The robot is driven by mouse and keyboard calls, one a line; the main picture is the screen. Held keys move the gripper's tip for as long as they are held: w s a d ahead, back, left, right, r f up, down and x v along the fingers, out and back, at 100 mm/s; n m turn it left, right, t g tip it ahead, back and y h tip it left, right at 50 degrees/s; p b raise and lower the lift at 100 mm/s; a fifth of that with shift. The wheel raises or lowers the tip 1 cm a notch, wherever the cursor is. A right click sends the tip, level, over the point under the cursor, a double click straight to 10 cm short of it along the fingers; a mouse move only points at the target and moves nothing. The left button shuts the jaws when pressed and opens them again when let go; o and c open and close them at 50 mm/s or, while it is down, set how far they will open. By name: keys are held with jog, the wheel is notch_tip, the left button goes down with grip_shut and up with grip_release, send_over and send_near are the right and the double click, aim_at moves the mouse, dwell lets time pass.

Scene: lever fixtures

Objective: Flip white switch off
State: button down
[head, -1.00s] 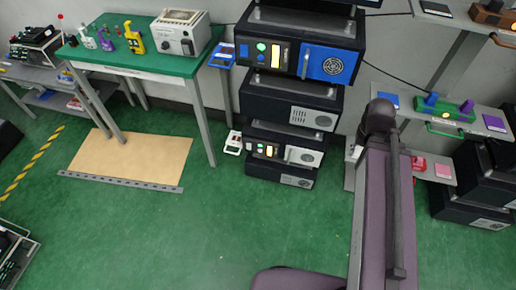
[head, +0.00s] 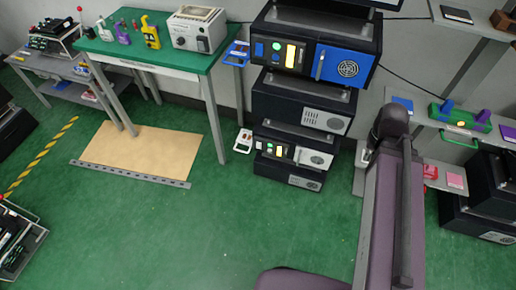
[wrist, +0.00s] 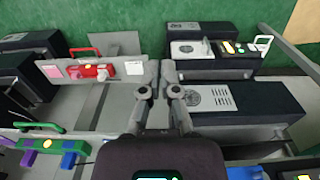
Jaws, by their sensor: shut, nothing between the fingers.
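A low unit with a white front panel (head: 315,158) sits at the bottom of the central stack. A pale lever (head: 297,153) is on that panel, beside a black section with lit buttons. It also shows in the wrist view as a white panel (wrist: 186,49), beyond and right of my gripper. A small white board with a handle (head: 243,141) stands at the stack's left side; its white handle shows in the wrist view (wrist: 264,41). I cannot tell which of these is the white switch, or its setting. My gripper (wrist: 161,68) is shut and empty, touching no switch.
A red fixture (wrist: 97,72) is left of my gripper on a grey shelf, with pink and white plates beside it. A green-topped table (head: 120,50) stands left. Green floor (head: 200,235) is clear in front.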

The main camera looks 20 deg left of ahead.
jog(key=w+a+f+n+b, duration=0.9)
jog(key=f+b, duration=0.3)
jog(key=n+t+b, duration=0.1)
jog(key=n+b, duration=2.5)
jog(key=b, duration=0.4)
send_near(259, 146)
jog(key=s+d, duration=0.1)
jog(key=s, duration=0.5)
jog(key=shift+s+a+r+n, duration=0.1)
jog(key=shift+a+r+n, duration=0.1)
jog(key=shift+a+n, duration=0.3)
jog(key=shift+f, duration=0.1)
jog(key=w+f+b, duration=0.5)
jog(key=f+b, duration=0.5)
jog(key=shift+w+f, duration=0.1)
